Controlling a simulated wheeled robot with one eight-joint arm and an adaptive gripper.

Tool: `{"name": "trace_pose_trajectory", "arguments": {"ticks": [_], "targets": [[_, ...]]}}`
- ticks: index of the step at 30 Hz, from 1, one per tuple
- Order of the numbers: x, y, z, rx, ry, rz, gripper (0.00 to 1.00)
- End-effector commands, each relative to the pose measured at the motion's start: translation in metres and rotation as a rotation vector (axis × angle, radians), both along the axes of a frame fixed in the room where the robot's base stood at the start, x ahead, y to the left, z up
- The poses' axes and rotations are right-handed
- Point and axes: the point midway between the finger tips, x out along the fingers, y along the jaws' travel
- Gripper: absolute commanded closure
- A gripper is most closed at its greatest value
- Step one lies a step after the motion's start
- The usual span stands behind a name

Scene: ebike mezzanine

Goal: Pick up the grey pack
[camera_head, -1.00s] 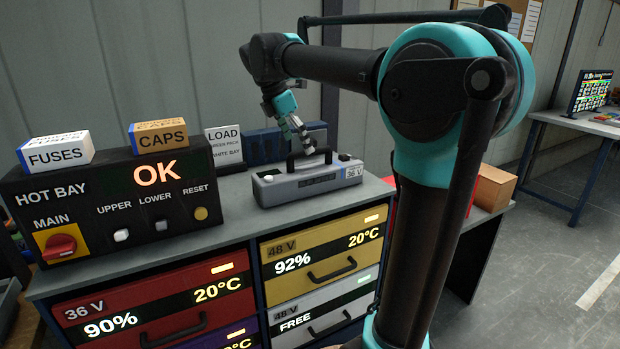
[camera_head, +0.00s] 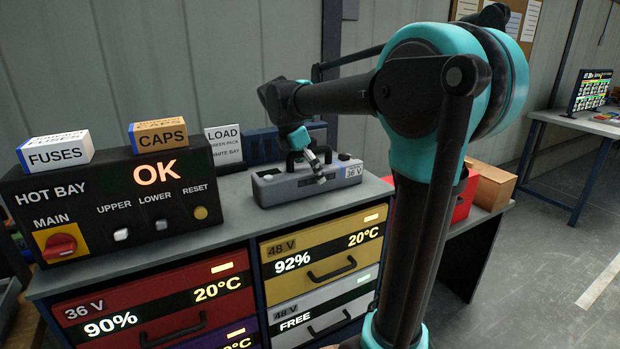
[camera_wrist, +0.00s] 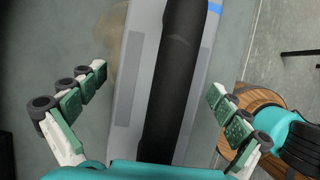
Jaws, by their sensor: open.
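The grey pack (camera_head: 290,190) sits upright on the bench top (camera_head: 236,232), with a black handle on top and a 36 V label at its right end. My gripper (camera_head: 319,172) is over the pack's front side, close to its top; contact cannot be told. In the wrist view the pack (camera_wrist: 120,100) and its dark handle (camera_wrist: 178,85) run lengthwise between the spread fingers of my open gripper (camera_wrist: 157,82). Gaps show on both sides, and nothing is held. My fingers hide part of the pack in the head view.
The black HOT BAY panel (camera_head: 95,222) reads OK and stands left of the pack. A LOAD sign (camera_head: 224,146) and a blue rack (camera_head: 262,146) stand behind. A red bin (camera_head: 463,200) and a cardboard box (camera_head: 492,187) are at right. Drawers (camera_head: 322,250) lie below.

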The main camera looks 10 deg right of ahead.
Motion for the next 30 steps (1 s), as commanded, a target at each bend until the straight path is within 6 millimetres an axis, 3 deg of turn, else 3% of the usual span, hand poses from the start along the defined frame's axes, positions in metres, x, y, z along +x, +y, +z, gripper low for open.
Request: {"name": "trace_pose_trajectory", "arguments": {"ticks": [3, 23, 30], "targets": [[0.0001, 0.0001, 0.0002, 0.0, 0.0, 0.0, 0.01], [0.0, 0.0002, 0.0005, 0.0, 0.0, 0.0, 0.83], [-0.0002, -0.0004, 0.002, -0.002, -0.001, 0.0, 0.85]]}}
